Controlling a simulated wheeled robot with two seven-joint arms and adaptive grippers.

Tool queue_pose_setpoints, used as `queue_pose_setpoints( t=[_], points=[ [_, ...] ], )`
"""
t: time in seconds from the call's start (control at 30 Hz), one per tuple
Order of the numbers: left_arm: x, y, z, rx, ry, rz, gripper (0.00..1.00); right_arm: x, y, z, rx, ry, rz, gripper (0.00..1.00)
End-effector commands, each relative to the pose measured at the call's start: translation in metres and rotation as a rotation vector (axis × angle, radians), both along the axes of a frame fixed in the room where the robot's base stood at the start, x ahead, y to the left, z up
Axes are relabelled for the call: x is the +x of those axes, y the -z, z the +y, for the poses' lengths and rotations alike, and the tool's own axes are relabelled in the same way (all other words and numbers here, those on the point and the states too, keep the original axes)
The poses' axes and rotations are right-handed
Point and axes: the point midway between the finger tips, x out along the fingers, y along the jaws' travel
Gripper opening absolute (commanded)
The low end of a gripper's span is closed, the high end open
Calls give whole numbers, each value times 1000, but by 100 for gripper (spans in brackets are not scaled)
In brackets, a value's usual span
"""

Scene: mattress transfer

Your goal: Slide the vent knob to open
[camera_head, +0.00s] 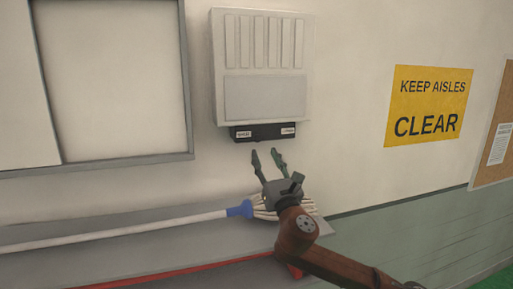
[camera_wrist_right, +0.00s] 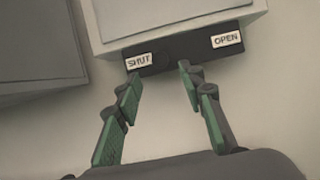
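The vent (camera_head: 266,97) is a pale box on the wall with slots in its upper half. A black strip (camera_head: 286,131) runs along its bottom edge, with a white label at each end. In the right wrist view the strip (camera_wrist_right: 195,48) reads SHUT (camera_wrist_right: 139,61) at left and OPEN (camera_wrist_right: 227,40) at right. A dark rounded shape, seemingly the knob (camera_wrist_right: 162,62), shows faintly near the SHUT label. My right gripper (camera_head: 264,152) is open and empty just below the strip. In the wrist view its fingertips (camera_wrist_right: 158,72) appear on either side of that shape; contact is unclear.
A grey ledge (camera_head: 130,253) lies below, with a white pipe (camera_head: 120,233) ending in a blue collar (camera_head: 240,209) and pale strands by my right wrist. A framed panel (camera_head: 115,80) is left of the vent. A yellow sign (camera_head: 428,104) is at right, with bare wall between.

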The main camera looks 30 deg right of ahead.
Motion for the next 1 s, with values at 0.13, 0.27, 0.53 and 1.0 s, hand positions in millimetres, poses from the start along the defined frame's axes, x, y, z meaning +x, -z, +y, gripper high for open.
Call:
queue_pose_setpoints(
  t=[0.13, 0.27, 0.53, 1.0],
  points=[
    [5, -11, 0, -1, 0, -8, 63, 19, -12, -6, 3, 1, -1, 36],
    [4, -18, 0, 0, 0, -7, 63, 38, -21, -10, 3, 1, -1, 36],
    [3, -25, 0, 0, -1, -6, 63, 63, -28, -15, 1, -1, 0, 36],
    [1, -24, 1, 1, 0, -3, 63, 65, -28, -14, 1, -3, 0, 25]
  ],
)
